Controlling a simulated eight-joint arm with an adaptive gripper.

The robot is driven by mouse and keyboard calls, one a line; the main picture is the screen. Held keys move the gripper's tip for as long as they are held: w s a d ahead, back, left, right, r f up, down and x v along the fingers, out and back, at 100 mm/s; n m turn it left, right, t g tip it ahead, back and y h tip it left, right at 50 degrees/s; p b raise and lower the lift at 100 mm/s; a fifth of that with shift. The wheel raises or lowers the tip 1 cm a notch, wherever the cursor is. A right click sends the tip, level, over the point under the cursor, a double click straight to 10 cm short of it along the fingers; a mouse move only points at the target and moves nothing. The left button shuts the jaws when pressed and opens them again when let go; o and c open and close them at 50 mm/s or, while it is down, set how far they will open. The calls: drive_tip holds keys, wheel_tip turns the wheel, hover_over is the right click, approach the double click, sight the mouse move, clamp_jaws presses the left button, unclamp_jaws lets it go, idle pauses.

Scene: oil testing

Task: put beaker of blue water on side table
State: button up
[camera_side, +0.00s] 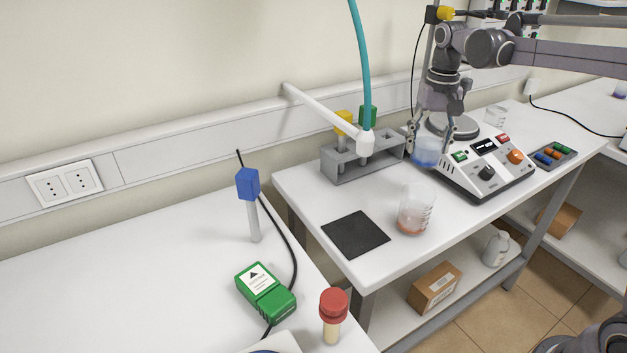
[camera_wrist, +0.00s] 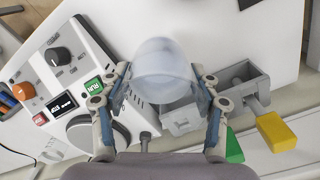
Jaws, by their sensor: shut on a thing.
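The beaker of blue water (camera_side: 424,152) is between the fingers of my gripper (camera_side: 428,128), beside the left edge of the hotplate device. In the wrist view the beaker (camera_wrist: 163,72) sits between both fingers of the gripper (camera_wrist: 160,95), which is shut on it. I cannot tell whether its base touches the table. The table at left (camera_side: 120,270) and the table under the hotplate (camera_side: 385,272) both show; I cannot tell which is the side table.
A grey rack (camera_side: 345,170) with yellow and green tools stands left of the beaker. The hotplate device (camera_side: 485,180) is at right. A beaker with reddish liquid (camera_side: 415,212) and a black mat (camera_side: 356,234) are in front. A green box (camera_side: 265,290) lies on the left table.

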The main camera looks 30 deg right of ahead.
drive_tip(key=w+a+f+n, duration=0.2)
drive_tip(key=w+a+n, duration=0.4)
drive_tip(key=a, duration=0.3)
drive_tip(key=s+a+r+m, duration=0.3)
drive_tip(key=s+r+m, duration=0.15)
drive_tip(key=s, duration=0.25)
drive_tip(key=s+a+r+m, duration=0.2)
drive_tip(key=s+r+m, duration=0.1)
drive_tip(key=s+m, duration=0.25)
drive_tip(key=n, duration=1)
hover_over(171, 337)
drive_tip(key=s+d, duration=0.1)
drive_tip(key=s, duration=0.3)
drive_tip(key=f, duration=1.1)
drive_tip(key=shift+w+f, duration=0.2)
drive_tip(key=shift+w, duration=0.05)
drive_tip(key=shift+f, duration=2.05)
drive_tip(key=shift+f, duration=0.15)
